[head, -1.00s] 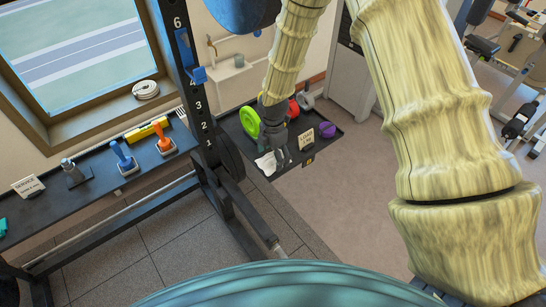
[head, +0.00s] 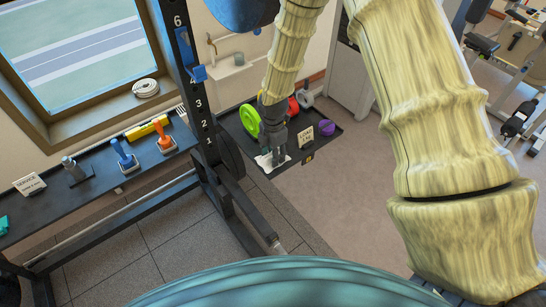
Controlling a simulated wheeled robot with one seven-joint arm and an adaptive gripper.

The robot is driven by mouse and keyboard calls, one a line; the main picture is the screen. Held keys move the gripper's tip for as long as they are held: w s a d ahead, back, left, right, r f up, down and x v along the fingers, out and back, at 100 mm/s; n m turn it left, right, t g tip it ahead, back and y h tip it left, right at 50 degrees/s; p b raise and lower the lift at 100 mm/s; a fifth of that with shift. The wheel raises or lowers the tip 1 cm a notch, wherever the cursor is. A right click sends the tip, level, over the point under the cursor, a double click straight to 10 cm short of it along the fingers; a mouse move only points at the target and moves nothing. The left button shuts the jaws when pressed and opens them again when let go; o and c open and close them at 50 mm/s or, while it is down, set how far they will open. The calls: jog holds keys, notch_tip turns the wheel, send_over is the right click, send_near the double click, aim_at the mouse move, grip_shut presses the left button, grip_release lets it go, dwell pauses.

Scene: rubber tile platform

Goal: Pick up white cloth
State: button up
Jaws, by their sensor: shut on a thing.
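The white cloth (head: 264,162) lies at the front left corner of a dark tray shelf (head: 322,144). My gripper (head: 277,160) comes down from above onto the cloth, and its fingers are shut on it. Part of the cloth shows to the left of the fingers and a little shows to the right. The fingers hide the middle of the cloth. The cloth appears to be at shelf level; I cannot tell whether it is lifted.
On the shelf are a green disc (head: 250,120), a small sign (head: 305,134), a purple item (head: 326,128) and a grey ring-shaped weight (head: 305,98). A black numbered rack post (head: 196,95) stands left. A bench with orange (head: 165,142) and blue (head: 124,160) handled items is further left.

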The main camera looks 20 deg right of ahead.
jog(key=shift+a+f, duration=0.1)
jog(key=shift+f, duration=0.1)
jog(key=shift+w+r+b, duration=0.15)
jog(key=shift+r+b, duration=0.15)
jog(key=shift+b, duration=0.1)
grip_shut()
jog(key=shift+w+r, duration=0.1)
jog(key=shift+r, duration=0.1)
notch_tip(320, 180, up, 2)
jog(key=shift+b, duration=0.7)
jog(key=s+a+r+b, duration=0.2)
jog(key=s+a+b, duration=0.3)
jog(key=s+a, duration=0.6)
jog(key=shift+s, duration=0.35)
